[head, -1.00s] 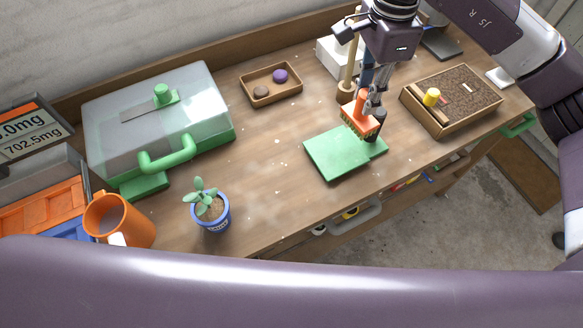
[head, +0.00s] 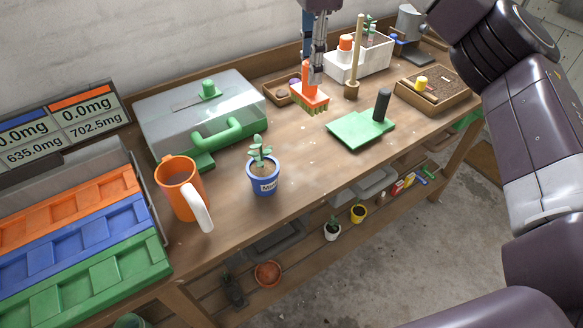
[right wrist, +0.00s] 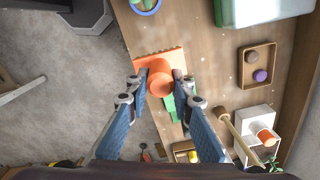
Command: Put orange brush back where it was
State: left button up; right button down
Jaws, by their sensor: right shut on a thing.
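The orange brush (head: 311,97) has an upright handle and an orange block with bristles. My right gripper (head: 313,74) is shut on its handle, above the table's far side, just right of the small brown tray. In the right wrist view the handle (right wrist: 160,82) sits between the fingertips (right wrist: 161,88), above the orange block. I cannot tell whether the bristles touch the table. The green plate (head: 352,132) with a black upright cylinder (head: 382,104) lies on the table to the right of the brush. My left gripper is not in view.
The small brown tray (head: 274,95) and green toolbox (head: 190,110) are left of the brush. A wooden post (head: 354,75), white caddy (head: 374,57) and brown box (head: 440,92) stand behind and right. A potted plant (head: 264,180) and orange mug (head: 180,188) are in front. Bare tabletop lies mid-table.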

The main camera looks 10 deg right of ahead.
aim_at(312, 96)
jog(key=f, duration=0.7)
jog(key=shift+w+d+f, duration=0.25)
jog(key=shift+w+d, duration=0.05)
notch_tip(312, 96, down, 12)
jog(key=p, duration=0.2)
jog(key=shift+s+a+r+p, duration=0.1)
jog(key=shift+r+p, duration=0.1)
jog(key=shift+p, duration=0.1)
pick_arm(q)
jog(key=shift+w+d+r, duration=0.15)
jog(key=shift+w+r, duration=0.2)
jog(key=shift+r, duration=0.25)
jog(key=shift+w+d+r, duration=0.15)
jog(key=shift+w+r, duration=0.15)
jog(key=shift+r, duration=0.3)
pick_arm(e)
jog(key=shift+f, duration=0.1)
jog(key=shift+f, duration=0.15)
jog(key=c, duration=1.7)
grip_release()
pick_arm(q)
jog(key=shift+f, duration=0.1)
